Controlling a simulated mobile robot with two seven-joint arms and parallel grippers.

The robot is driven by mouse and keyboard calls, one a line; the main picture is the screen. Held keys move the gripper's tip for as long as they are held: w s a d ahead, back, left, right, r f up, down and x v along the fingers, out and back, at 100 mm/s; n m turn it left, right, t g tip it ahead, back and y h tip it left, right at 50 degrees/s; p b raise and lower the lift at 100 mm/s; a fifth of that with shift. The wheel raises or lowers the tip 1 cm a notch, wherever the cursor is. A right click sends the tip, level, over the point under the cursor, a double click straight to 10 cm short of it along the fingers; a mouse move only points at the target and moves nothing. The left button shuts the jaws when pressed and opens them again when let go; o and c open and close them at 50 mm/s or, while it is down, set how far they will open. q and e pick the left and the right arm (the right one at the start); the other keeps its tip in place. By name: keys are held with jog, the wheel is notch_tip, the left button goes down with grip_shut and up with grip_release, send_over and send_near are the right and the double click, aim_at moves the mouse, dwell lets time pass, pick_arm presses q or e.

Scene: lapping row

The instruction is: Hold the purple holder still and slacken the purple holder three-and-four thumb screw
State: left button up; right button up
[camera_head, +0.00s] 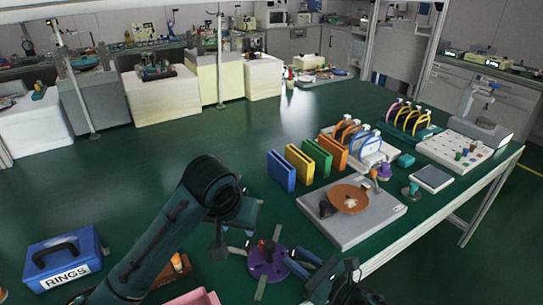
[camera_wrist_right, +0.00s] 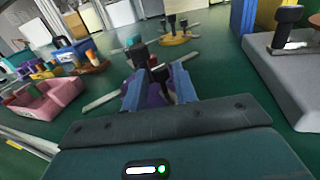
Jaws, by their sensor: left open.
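The purple holder (camera_head: 268,264) lies on the green bench at the lower middle of the head view, with pale bars around it. A red knob (camera_head: 262,245) and dark knobs stand on it. My left gripper (camera_head: 218,243) is open and hangs at the holder's left; its arm hides part of the bench. My right gripper (camera_head: 301,264) reaches in from the right. In the right wrist view its blue fingers (camera_wrist_right: 158,84) are spread apart, with a dark thumb screw (camera_wrist_right: 160,75) and the purple holder (camera_wrist_right: 154,97) between and beyond them. Which numbered screw this is cannot be read.
A grey plate with an orange-brown disc (camera_head: 350,198) stands to the right. Upright coloured panels (camera_head: 299,165) are behind. A blue RINGS box (camera_head: 63,260) is at far left, a pink bin (camera_head: 192,298) at front. The wrist view shows a yellow holder (camera_wrist_right: 176,39).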

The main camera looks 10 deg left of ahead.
jog(key=o, duration=0.3)
